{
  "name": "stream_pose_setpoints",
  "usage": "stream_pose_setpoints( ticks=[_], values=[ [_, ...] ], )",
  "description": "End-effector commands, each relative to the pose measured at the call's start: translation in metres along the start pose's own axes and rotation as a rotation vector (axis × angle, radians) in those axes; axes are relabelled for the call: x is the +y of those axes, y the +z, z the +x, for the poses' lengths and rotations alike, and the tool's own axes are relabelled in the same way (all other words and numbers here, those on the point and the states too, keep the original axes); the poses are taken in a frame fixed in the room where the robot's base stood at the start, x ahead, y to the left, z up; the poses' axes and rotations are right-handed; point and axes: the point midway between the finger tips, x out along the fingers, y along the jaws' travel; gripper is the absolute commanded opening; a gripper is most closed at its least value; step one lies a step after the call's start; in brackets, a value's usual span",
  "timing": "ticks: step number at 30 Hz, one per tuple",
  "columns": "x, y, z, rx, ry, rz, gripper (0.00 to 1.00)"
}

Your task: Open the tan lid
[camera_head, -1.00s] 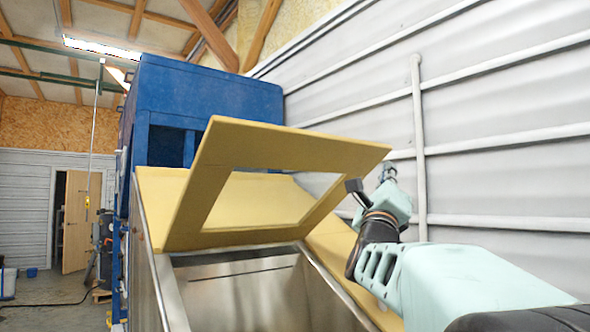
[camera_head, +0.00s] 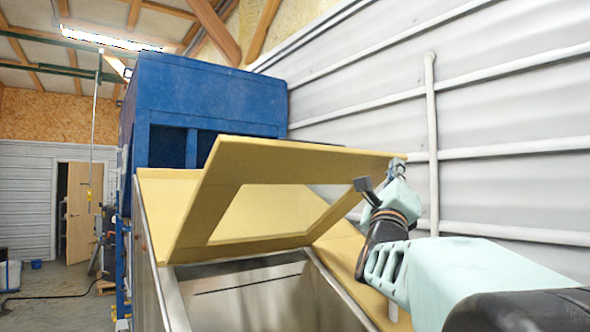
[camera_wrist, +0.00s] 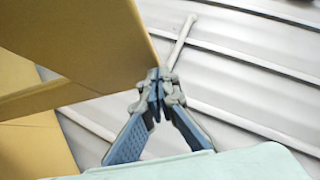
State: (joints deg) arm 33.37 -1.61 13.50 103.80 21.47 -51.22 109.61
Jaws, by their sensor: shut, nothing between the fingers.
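The tan lid (camera_head: 215,196) is a flat frame with a rectangular window. It stands raised and tilted above the metal hopper (camera_head: 250,290), hinged toward the back, and the hopper mouth shows below it. In the wrist view the lid (camera_wrist: 85,45) fills the upper left. My gripper (camera_head: 398,160) is at the lid's upper right corner in the head view. In the wrist view my gripper (camera_wrist: 152,80) is shut and empty, its tips right by the lid's edge; I cannot tell whether they touch it.
A blue machine housing (camera_head: 205,100) stands behind the hopper. A corrugated white wall (camera_head: 510,110) with a vertical pipe (camera_head: 432,130) runs along the right, behind my arm. Tan panels (camera_head: 345,250) border the hopper's right side. Open floor (camera_head: 60,300) lies to the left.

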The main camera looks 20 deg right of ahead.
Motion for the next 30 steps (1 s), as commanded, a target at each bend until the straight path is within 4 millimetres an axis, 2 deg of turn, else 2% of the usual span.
stream_pose_setpoints(
  ticks=[4, 7, 15, 19, 24, 30],
  values=[
    [-0.001, 0.001, 0.001, 0.0, 0.001, -0.001, 0.0],
    [-0.003, 0.01, 0.01, 0.0, 0.012, -0.012, 0.0],
    [-0.002, 0.057, 0.057, -0.002, 0.083, -0.079, 0.0],
    [0.002, 0.072, 0.072, -0.002, 0.085, -0.082, 0.0],
    [0.004, 0.08, 0.079, -0.001, 0.084, -0.084, 0.0],
    [0.004, 0.079, 0.079, 0.0, 0.083, -0.084, 0.0]
  ],
)
